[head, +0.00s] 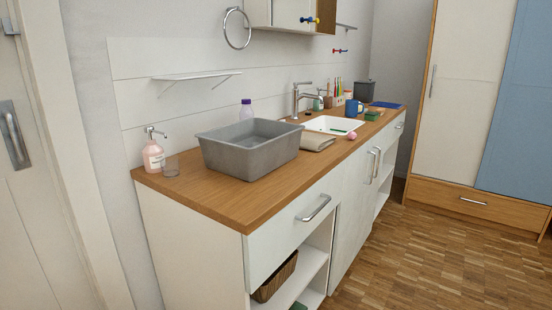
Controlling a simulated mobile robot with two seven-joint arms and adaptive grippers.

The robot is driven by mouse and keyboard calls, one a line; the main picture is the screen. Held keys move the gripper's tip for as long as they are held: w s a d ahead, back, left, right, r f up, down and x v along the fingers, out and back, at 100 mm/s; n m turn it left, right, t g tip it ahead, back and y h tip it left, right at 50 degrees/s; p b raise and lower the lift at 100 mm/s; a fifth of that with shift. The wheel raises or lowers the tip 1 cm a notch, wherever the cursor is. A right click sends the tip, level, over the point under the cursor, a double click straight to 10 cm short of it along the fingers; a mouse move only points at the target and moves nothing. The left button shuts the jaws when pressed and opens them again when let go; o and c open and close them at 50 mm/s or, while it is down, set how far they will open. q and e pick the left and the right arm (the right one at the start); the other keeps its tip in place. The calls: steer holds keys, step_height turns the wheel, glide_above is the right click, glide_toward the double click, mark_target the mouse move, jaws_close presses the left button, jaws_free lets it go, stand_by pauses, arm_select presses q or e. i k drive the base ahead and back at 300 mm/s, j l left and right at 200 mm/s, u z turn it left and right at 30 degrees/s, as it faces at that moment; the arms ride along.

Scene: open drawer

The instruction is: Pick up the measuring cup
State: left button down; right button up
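A small clear cup (171,166) stands on the wooden counter near its left end, just right of a pink soap dispenser (153,155). It may be the measuring cup, but it is too small to make out any markings. A blue mug (352,108) stands farther back on the counter, beyond the sink. Neither of my grippers is in view.
A large grey basin (250,160) stands right of the clear cup on the counter (215,203). A folded beige cloth (317,141), the sink (335,124) and a tap lie beyond it. A thin shelf (197,76) juts from the wall above. The front drawer (285,240) looks shut.

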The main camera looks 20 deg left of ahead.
mark_target(170, 164)
steer(key=u, duration=1.25)
